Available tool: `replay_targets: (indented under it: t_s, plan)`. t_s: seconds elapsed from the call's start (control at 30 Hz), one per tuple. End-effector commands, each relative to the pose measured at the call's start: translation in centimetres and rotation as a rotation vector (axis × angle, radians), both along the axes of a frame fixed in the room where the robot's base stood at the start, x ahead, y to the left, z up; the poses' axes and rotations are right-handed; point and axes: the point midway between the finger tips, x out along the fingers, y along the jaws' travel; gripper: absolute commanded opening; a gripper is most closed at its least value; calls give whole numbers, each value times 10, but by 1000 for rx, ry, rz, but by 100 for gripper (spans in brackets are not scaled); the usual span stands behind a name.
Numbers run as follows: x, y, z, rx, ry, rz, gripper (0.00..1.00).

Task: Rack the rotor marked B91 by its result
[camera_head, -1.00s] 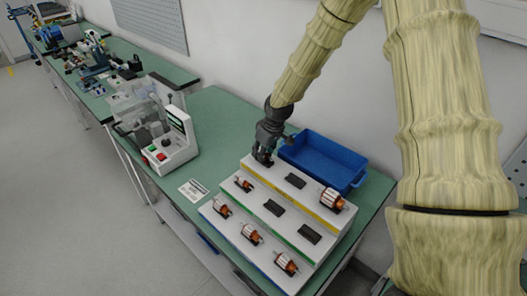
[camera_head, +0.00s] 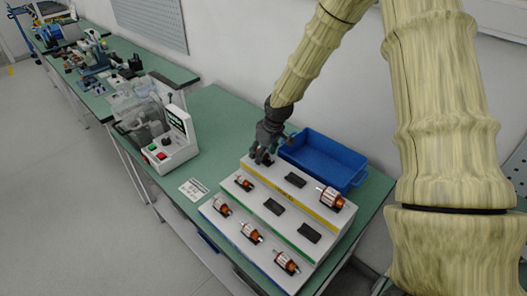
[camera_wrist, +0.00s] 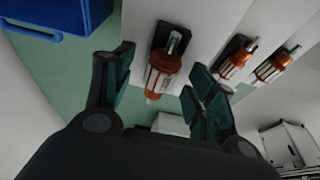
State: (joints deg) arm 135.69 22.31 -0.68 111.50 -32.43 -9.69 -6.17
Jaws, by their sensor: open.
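A white stepped rack (camera_head: 233,209) with yellow, green and blue stripes stands on the green bench in the head view. My gripper (camera_head: 263,158) is at the left end of its top, yellow-striped step. In the wrist view my gripper (camera_wrist: 158,90) is open, its fingers apart on either side of a copper-and-white rotor (camera_wrist: 160,73). That rotor lies in a dark cradle on the step. Other rotors are on the top step's right (camera_head: 330,197), the middle step's left (camera_head: 243,183) and along the bottom step (camera_head: 251,232). No B91 marking is readable.
A blue bin (camera_head: 325,160) stands behind the rack. A tester with a clear cover (camera_head: 167,146) and a printed card (camera_head: 194,189) are to the left. Empty black cradles (camera_head: 295,180) show on the top and middle steps.

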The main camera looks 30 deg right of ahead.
Motion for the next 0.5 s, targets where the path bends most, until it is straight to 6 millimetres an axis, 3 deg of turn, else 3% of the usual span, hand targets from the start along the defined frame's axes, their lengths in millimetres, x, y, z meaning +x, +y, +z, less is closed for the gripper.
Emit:
replay_targets:
  t_s: [0.27,0.5]
  plan:
    - [-2,-1,7,1,-1,-1,56]
    - [-9,-4,35,1,-2,-2,56]
